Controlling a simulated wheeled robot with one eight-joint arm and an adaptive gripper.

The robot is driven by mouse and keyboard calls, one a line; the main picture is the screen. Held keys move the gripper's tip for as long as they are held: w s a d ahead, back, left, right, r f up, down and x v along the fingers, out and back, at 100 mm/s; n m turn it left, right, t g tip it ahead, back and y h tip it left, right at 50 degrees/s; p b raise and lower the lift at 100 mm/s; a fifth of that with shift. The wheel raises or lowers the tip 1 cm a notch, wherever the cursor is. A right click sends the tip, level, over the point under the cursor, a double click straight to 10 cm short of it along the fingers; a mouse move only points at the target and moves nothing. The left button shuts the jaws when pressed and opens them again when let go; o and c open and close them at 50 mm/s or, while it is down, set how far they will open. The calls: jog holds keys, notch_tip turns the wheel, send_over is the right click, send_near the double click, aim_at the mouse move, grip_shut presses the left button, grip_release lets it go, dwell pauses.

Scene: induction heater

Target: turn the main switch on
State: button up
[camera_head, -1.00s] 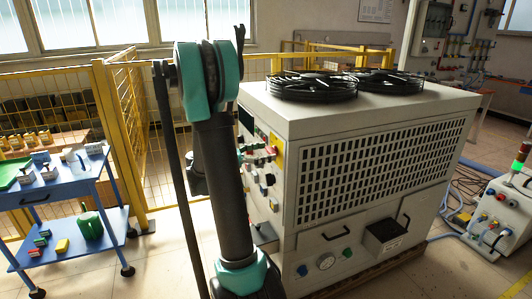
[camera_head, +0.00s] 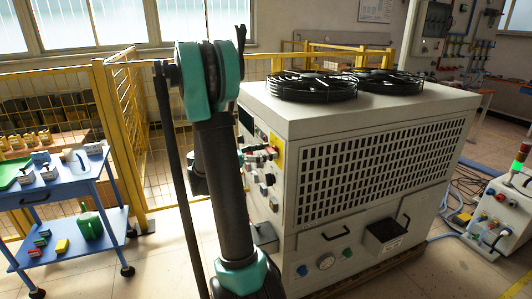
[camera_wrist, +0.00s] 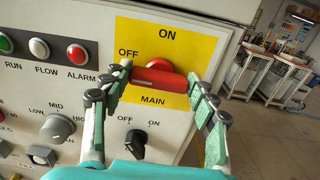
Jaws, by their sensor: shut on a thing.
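The main switch is a red handle (camera_wrist: 160,78) on a yellow plate (camera_wrist: 190,50) marked ON at the top, OFF at the left and MAIN below. The handle lies nearly level across the plate, its right end slightly lower. My gripper (camera_wrist: 158,80) is shut on the handle, with one finger at its left end and one at its right end. In the head view the gripper (camera_head: 268,152) is at the panel side of the grey heater cabinet (camera_head: 375,112), and my arm partly hides the panel.
Below the switch is a black OFF/ON knob (camera_wrist: 136,138). Green, white and red lamps and a MID knob (camera_wrist: 56,128) are to the left. A blue cart (camera_head: 60,185) and yellow fence (camera_head: 125,130) stand left of the cabinet. A signal tower (camera_head: 519,160) stands at right.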

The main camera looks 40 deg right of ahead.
jog(key=m, duration=0.5)
jog(key=shift+s+m, duration=0.1)
jog(key=shift+m, duration=0.2)
jog(key=m, duration=0.5)
jog(key=shift+f+m, duration=0.1)
jog(key=shift+m, duration=0.2)
dwell(0.4)
jog(key=o, duration=1.2)
jog(key=shift+c, duration=0.2)
jog(key=shift+a, duration=0.1)
jog(key=v, duration=1.2)
